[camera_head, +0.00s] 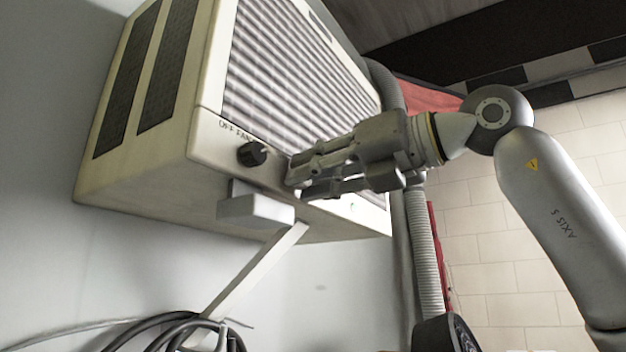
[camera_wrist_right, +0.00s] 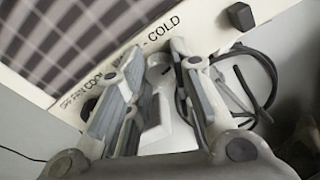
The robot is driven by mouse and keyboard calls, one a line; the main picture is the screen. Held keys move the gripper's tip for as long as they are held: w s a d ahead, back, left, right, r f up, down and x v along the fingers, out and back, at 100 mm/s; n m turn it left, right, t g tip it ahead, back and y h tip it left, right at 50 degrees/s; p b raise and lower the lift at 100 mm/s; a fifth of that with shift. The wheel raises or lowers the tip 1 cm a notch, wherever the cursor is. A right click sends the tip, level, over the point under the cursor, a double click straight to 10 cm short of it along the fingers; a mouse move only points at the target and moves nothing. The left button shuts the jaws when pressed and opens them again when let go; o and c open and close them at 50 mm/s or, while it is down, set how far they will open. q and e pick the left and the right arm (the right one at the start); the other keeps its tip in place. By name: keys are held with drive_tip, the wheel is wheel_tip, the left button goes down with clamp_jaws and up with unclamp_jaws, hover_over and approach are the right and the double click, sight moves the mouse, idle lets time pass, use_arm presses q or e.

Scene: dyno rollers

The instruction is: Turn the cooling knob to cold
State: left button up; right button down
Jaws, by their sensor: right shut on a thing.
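The off-white air conditioner (camera_head: 200,150) hangs on the wall, its control strip below a slatted grille. A dark knob (camera_head: 252,153) sits by the "OFF FAN" lettering and stands clear of my gripper; it also shows in the wrist view (camera_wrist_right: 90,107). My right gripper (camera_head: 293,183) is at the control strip, just right of that knob. In the wrist view its fingertips (camera_wrist_right: 163,66) are close together below the lettering that ends in "COLD". They are shut on the cooling knob, which the fingers mostly hide. Its pointer direction cannot be read. My left gripper is out of view.
A pale bracket (camera_head: 256,209) with a slanted strut (camera_head: 250,275) supports the unit from below. Dark cables (camera_head: 175,330) hang underneath. A ribbed hose (camera_head: 425,255) runs down behind my right arm. Another dark knob-like part (camera_wrist_right: 240,16) shows beyond "COLD".

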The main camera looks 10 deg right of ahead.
drive_tip(key=shift+m, duration=0.9)
drive_tip(key=shift+r, duration=0.1)
drive_tip(key=c, duration=1.2)
unclamp_jaws()
drive_tip(key=shift+d, duration=0.1)
drive_tip(key=v, duration=1.2)
drive_tip(key=shift+d, duration=0.1)
